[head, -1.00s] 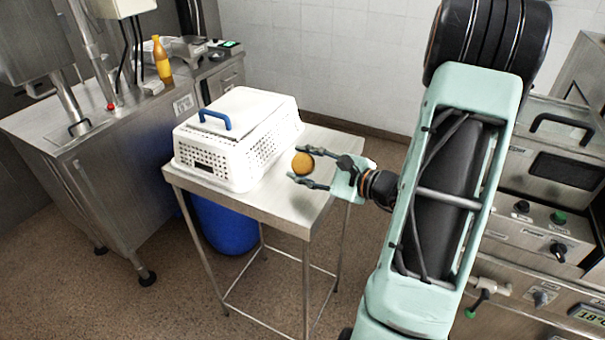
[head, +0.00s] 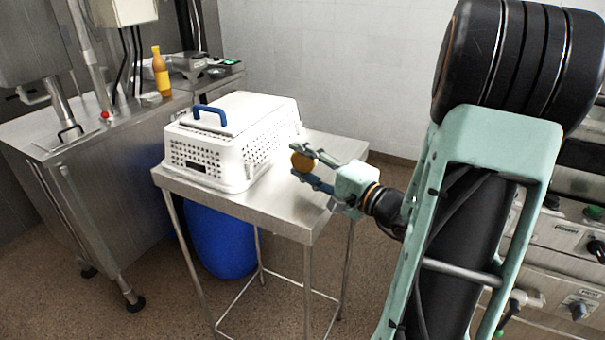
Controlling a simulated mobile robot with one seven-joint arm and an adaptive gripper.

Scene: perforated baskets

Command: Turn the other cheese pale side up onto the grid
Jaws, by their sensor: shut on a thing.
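My gripper (head: 299,164) is shut on a small round orange-brown cheese (head: 302,161). It holds the cheese at its fingertips above the steel table, just right of the white basket. The cheese shows its orange-brown face toward the camera; no pale side shows. The white perforated basket (head: 221,175) stands on the table with a flat white lid and a blue handle (head: 210,114) on top. I cannot see inside it. No grid and no second cheese can be told in this view.
The steel table (head: 290,213) has bare room at its front right and back right. A blue drum (head: 221,240) stands under it. A steel counter at left carries an orange bottle (head: 161,73) and a scale-like device (head: 190,65).

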